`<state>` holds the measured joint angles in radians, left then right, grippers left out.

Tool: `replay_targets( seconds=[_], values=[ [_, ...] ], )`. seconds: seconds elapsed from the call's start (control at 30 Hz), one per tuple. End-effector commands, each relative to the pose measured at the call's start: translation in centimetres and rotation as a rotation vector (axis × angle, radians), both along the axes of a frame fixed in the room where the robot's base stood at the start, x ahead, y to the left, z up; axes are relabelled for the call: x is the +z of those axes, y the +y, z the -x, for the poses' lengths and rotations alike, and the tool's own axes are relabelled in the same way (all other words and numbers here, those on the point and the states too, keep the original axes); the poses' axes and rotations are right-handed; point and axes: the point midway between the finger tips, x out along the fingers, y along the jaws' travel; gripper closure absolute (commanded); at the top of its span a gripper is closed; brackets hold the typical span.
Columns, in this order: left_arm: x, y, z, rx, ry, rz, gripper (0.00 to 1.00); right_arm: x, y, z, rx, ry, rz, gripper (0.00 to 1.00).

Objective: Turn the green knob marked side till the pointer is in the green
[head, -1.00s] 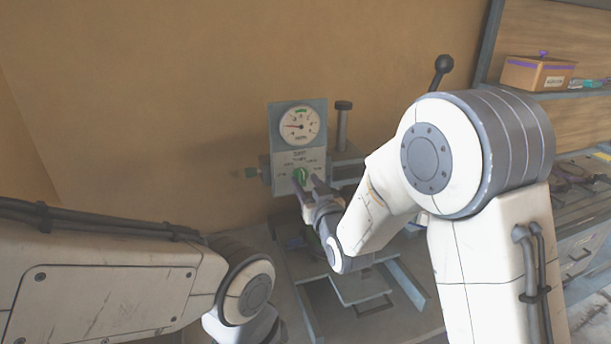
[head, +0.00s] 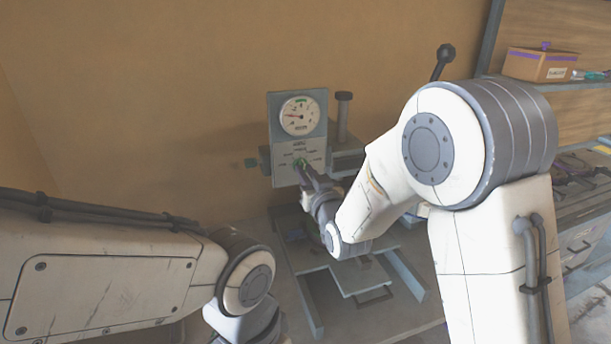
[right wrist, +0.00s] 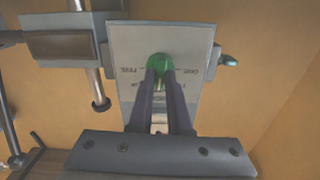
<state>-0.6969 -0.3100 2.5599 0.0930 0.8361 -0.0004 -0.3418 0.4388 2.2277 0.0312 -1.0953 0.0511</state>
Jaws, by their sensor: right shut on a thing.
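The green knob (right wrist: 159,64) is on the front panel (head: 299,137) of the press. In the right wrist view my right gripper (right wrist: 160,78) is shut on it, with one finger on each side. In the head view my right gripper (head: 303,170) covers most of the knob. The dial gauge (head: 300,115) above has a white face and a green band at its top. Its red pointer is at the left of the face, outside the green band. My left arm (head: 245,285) shows at the lower left; its gripper fingers are out of view.
A dark post (head: 343,115) stands beside the panel at the right. A box (head: 541,64) with a purple lid edge sits on a shelf at the right.

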Motion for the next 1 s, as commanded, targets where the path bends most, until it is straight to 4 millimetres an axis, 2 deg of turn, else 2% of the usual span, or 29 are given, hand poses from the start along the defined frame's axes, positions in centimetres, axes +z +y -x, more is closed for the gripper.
replay_targets(
  seconds=[0.27, 1.0],
  values=[
    [-3.5, 0.0, 0.0, 0.000, 0.000, 0.000, 1.00, -0.5, -0.1, 0.0, 0.000, 0.055, -0.188, 1.00],
    [-12.7, 0.0, 0.0, 0.000, 0.000, 0.000, 1.00, -0.6, -0.3, -0.1, 0.001, 0.272, -0.855, 1.00]
  ],
)
